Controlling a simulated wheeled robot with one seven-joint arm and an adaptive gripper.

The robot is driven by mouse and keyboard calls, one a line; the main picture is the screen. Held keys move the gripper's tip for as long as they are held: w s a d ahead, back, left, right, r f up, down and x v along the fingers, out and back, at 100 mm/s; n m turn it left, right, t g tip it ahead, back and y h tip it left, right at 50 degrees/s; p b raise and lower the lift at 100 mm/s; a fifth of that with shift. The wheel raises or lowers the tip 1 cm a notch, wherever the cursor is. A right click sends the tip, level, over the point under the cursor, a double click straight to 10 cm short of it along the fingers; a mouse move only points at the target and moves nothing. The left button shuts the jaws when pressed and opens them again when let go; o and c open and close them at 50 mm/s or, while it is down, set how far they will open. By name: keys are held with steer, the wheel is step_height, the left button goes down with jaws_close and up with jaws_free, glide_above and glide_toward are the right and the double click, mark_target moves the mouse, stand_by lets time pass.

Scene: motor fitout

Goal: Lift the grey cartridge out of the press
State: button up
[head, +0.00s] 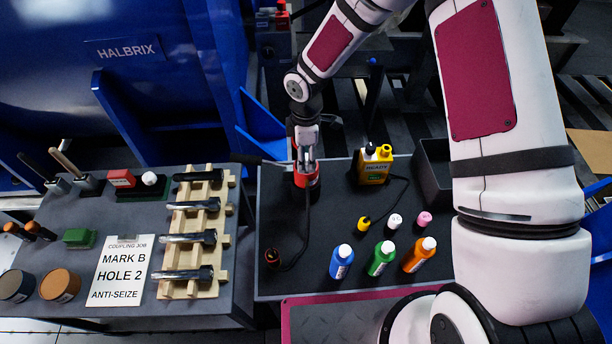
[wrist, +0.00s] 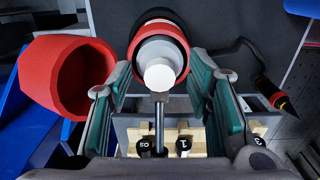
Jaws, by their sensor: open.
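The red press (head: 306,180) stands upright near the left edge of the dark bench top. In the wrist view its red rim (wrist: 183,38) surrounds the grey cartridge (wrist: 148,49), which has a pale round end (wrist: 160,75) facing the camera. My gripper (head: 305,158) is directly above the press. In the wrist view my gripper (wrist: 160,72) is open, with one green-padded finger on each side of the cartridge. Contact between pads and cartridge cannot be made out. The cartridge's lower part is hidden inside the press.
A hollow red cup shape (wrist: 70,75) is beside the left finger. A hose runs from the press to a dark nozzle (head: 272,257). A yellow unit (head: 375,165), a black bin (head: 432,165) and several bottles stand to the right. A wooden rack (head: 200,240) holds studs at left.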

jaws_close()
steer(key=shift+r, duration=0.1)
stand_by(0.3)
